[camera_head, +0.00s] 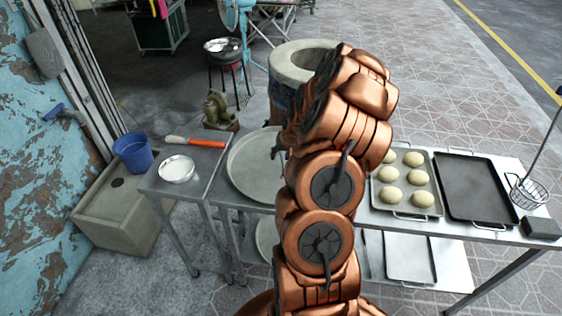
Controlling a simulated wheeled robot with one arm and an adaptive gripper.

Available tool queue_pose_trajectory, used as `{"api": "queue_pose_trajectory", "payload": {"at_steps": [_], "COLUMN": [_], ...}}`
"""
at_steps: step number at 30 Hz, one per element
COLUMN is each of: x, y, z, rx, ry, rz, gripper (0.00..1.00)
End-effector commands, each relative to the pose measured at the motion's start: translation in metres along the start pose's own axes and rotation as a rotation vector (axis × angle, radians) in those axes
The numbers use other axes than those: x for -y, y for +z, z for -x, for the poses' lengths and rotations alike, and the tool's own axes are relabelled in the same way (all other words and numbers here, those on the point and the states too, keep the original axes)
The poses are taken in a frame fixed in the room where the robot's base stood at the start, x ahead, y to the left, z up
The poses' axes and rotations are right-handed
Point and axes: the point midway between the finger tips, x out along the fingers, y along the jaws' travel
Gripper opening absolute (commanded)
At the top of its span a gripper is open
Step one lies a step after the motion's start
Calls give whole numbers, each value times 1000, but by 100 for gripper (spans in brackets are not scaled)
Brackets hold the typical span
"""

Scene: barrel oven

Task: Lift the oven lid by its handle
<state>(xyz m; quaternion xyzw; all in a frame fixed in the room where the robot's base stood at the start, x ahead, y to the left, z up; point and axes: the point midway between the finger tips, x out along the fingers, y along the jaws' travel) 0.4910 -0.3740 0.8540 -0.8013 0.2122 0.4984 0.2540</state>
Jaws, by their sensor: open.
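The barrel oven (292,58) stands behind the metal table, with a thick pale ring around its open round top. My arm hides part of its right side. A large round metal disc (250,172), which looks like the oven lid, lies on the table in front of the oven. My arm covers its right part, and no handle shows on it. My gripper (280,142) is open, at the left side of my arm over the disc's right edge. It is small and mostly hidden, and I cannot tell whether it touches the disc.
The metal table holds a bowl (177,169), an orange-handled tool (195,142), a tray of several dough balls (408,205) and an empty dark tray (478,187). A wire basket (528,192) stands at the right. A blue bucket (133,152) sits at the left.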

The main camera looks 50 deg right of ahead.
Motion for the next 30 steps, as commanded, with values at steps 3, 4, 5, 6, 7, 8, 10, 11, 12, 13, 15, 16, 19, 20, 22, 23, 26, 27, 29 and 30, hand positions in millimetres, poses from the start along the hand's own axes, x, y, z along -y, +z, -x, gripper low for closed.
{"api": "queue_pose_trajectory", "payload": {"at_steps": [3,4,5,6,7,8,10,11,12,13,15,16,19,20,22,23,26,27,29,30], "x": [0,0,0,0,0,0,0,0,0,0,0,0,0,0,0,0,0,0,0,0], "y": [0,0,0,0,0,0,0,0,0,0,0,0,0,0,0,0,0,0,0,0], "z": [-5,-6,-6,-6,-6,-6,-6,-6,-6,-6,-6,-6,-6,-6,-6,-6,-6,-6,-6,-6], "rx": [1,1,1,0,0,0,0,-1,-1,-1,-1,-1,-1,-1,-1,-1,-1,-1,-1,-1], "ry": [0,1,0,0,1,1,1,1,1,1,1,1,1,1,1,1,1,1,1,1], "rz": [0,0,0,0,0,0,0,0,0,0,0,0,0,0,0,0,0,0,0,0], "gripper": [41,41,41,41,41,41,41,38,34,31,24,21,10,7,0,0,0,0,0,0]}}
